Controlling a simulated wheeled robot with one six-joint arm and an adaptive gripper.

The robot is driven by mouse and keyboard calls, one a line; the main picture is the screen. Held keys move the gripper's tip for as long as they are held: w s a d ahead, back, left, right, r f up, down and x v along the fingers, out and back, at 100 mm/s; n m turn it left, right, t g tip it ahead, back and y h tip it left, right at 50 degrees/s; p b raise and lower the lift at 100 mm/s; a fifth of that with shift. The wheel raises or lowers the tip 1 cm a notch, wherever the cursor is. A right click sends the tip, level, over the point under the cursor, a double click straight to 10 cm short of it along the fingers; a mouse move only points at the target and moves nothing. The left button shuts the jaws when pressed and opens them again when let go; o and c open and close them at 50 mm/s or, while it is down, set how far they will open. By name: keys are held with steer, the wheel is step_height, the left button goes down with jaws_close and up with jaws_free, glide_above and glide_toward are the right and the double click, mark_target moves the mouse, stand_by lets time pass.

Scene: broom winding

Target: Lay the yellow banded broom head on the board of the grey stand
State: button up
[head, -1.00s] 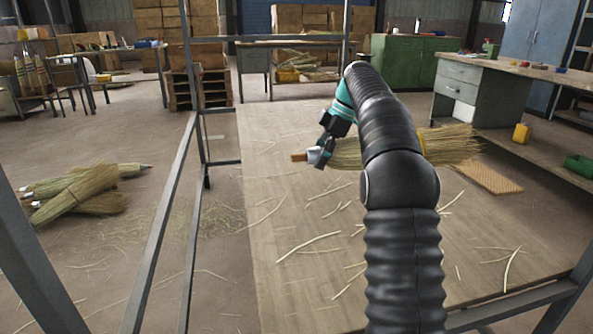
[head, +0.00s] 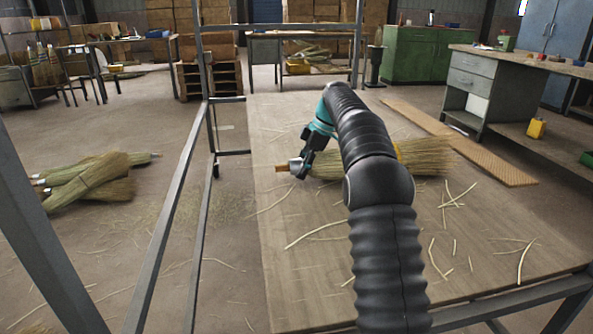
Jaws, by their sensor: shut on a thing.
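My gripper (head: 297,169) is shut on the broom head (head: 428,157) near its left end, where a short brown handle stub pokes out. The broom head lies crosswise, its straw pointing right. A bit of yellow band shows beside my arm, which hides the middle of the broom head. The wooden board (head: 305,262) of the grey stand (head: 185,155) spreads beneath it. The broom head is low over the board; whether it touches is not clear.
Loose straws lie scattered on the board, with clear room at its front left. A pile of other broom heads (head: 88,182) lies on the floor at left. A desk (head: 478,88) and a long tan slatted strip (head: 462,145) are at right.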

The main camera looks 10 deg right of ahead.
steer(key=o, duration=1.4)
steer(key=p+v, duration=0.5)
steer(key=v, duration=0.7)
steer(key=shift+s+r, duration=0.15)
steer(key=shift+r, duration=0.2)
steer(key=s+a+r+m+t+h, duration=0.1)
steer(key=s+a+r+m, duration=0.3)
steer(key=s, duration=0.7)
steer(key=s+r+m+t+h, duration=0.25)
steer(key=s+m, duration=0.35)
steer(key=s, duration=0.5)
steer(key=s+f+m, duration=0.2)
steer(key=s+f, duration=0.2)
steer(key=s, duration=0.4)
steer(key=s+a+f+m+t+h, duration=0.1)
steer(key=s+f+m, duration=0.1)
steer(key=s+f, duration=0.3)
steer(key=s+f+m, duration=0.2)
steer(key=s+f, duration=0.3)
steer(key=s, duration=0.5)
steer(key=shift+s+a+m+t, duration=0.25)
steer(key=shift+s+m, duration=0.05)
steer(key=shift+m, duration=0.1)
